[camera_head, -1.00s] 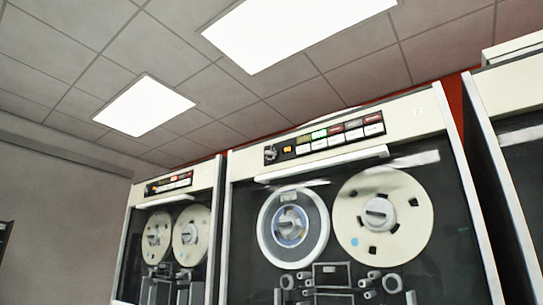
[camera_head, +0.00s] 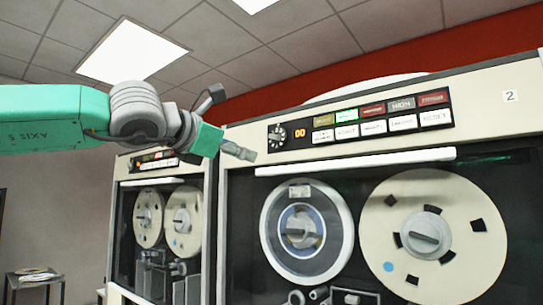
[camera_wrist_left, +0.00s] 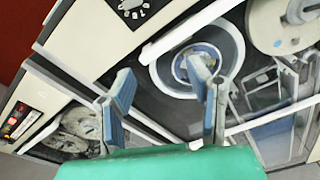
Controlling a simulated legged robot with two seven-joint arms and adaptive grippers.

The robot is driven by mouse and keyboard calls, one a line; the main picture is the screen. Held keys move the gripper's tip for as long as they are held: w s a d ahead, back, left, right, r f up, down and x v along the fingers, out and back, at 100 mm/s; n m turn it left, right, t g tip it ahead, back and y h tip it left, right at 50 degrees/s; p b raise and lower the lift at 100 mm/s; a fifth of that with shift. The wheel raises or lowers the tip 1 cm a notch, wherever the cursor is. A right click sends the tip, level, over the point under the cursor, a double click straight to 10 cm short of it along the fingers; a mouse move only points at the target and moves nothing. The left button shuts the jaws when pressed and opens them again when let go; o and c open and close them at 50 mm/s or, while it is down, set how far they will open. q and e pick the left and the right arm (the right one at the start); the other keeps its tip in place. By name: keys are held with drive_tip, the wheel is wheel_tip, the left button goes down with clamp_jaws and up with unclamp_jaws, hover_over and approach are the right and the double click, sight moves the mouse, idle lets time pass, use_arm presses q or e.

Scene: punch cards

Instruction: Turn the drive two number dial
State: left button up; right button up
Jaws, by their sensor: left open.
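The drive two number dial (camera_head: 277,136) is a small black round knob at the left end of the control panel, beside an orange "00" display. The drive carries a "2" label (camera_head: 510,96). In the left wrist view the dial (camera_wrist_left: 133,6) shows at the top edge, partly cut off. My left gripper (camera_head: 245,152) is just left of and slightly below the dial in the head view, apart from it. In the left wrist view the left gripper (camera_wrist_left: 168,90) has its two fingers spread with nothing between them. My right gripper is not in view.
Coloured and white buttons (camera_head: 380,121) line the panel right of the dial. A white bar (camera_head: 355,162) juts out below it, above two tape reels (camera_head: 307,230). Another tape drive (camera_head: 160,215) stands to the left. A small table (camera_head: 35,280) is at the lower left.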

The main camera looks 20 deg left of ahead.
sight(273, 136)
use_arm(q)
wheel_tip(273, 136, up, 6)
drive_tip(key=s+a+n+t, duration=0.1)
drive_tip(key=a, duration=0.1)
drive_tip(key=shift+h, duration=0.3)
drive_tip(key=p+x, duration=0.1)
drive_tip(key=x, duration=0.3)
drive_tip(key=d+p+x, duration=0.1)
drive_tip(key=x, duration=0.3)
drive_tip(key=p+x, duration=0.1)
drive_tip(key=x, duration=0.3)
drive_tip(key=shift+s+d+f, duration=0.15)
drive_tip(key=shift+s+d, duration=0.05)
drive_tip(key=shift+d, duration=0.05)
drive_tip(key=shift+w+a+p, duration=0.15)
drive_tip(key=shift+w+p, duration=0.2)
drive_tip(key=shift+w+a+f, duration=0.15)
drive_tip(key=shift+w+a, duration=0.05)
drive_tip(key=shift+a, duration=0.1)
drive_tip(key=shift+d, duration=0.3)
drive_tip(key=c, duration=0.3)
drive_tip(key=shift+d, duration=0.2)
clamp_jaws()
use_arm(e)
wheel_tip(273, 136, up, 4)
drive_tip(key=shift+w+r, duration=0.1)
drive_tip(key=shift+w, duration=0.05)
